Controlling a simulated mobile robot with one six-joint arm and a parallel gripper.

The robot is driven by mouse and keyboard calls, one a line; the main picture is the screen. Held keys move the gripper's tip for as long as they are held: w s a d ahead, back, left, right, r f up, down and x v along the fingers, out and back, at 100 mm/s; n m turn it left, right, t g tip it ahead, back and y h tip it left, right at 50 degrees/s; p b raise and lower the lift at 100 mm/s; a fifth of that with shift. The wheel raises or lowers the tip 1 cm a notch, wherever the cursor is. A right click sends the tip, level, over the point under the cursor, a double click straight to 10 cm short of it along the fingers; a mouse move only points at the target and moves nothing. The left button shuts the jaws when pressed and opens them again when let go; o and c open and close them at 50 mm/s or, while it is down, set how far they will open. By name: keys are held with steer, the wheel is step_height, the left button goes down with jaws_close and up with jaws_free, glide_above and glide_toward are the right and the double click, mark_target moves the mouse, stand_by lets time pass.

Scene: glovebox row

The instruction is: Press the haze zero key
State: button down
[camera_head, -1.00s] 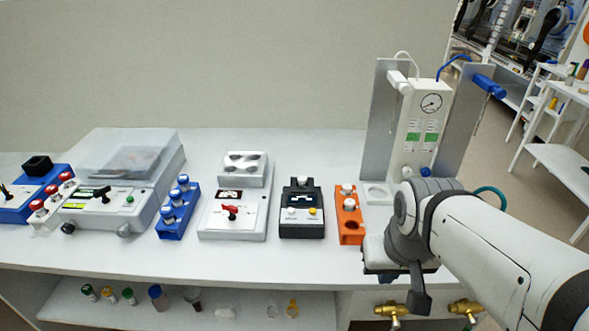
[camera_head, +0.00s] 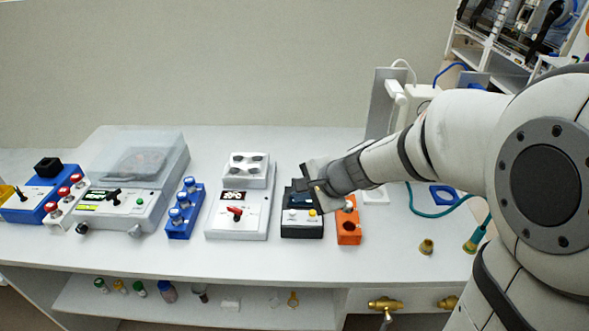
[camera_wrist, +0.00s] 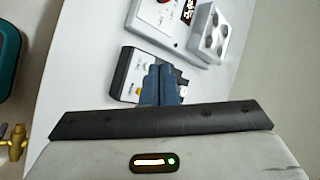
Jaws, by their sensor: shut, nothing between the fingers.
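A small black meter (camera_head: 301,231) stands on the white bench near the middle, with a white key (camera_head: 293,214) and a yellow key (camera_head: 313,212) on its light panel. The key labels are too small to read, so I cannot tell which is the haze zero key. In the wrist view the meter (camera_wrist: 117,76) lies beyond and left of my fingers, which hide part of it. My gripper (camera_head: 304,196) is above the back part of the meter, its blue fingers (camera_wrist: 160,85) shut and empty. I cannot tell whether they touch the meter.
An orange block (camera_head: 348,232) stands close at the meter's right. A teal hose (camera_head: 430,214) lies at the right.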

steer(key=w+a+f+m+t+p, duration=0.1)
steer(key=w+f+m+p, duration=0.1)
steer(key=w+m, duration=0.5)
steer(key=shift+w+a+m+t+h+p, duration=0.3)
steer(key=shift+w+a+t, duration=0.05)
steer(key=shift+w+t, duration=0.05)
steer(key=b, duration=0.6)
glide_above(292, 213)
steer(key=f, duration=0.5)
steer(key=d+f, duration=0.1)
steer(key=f, duration=0.1)
steer(key=shift+s+f, duration=0.15)
steer(key=shift+f+b, duration=0.7)
steer(key=shift+b, duration=0.2)
steer(key=shift+f, duration=0.1)
steer(key=shift+f+b, duration=0.3)
steer(key=shift+b, duration=0.3)
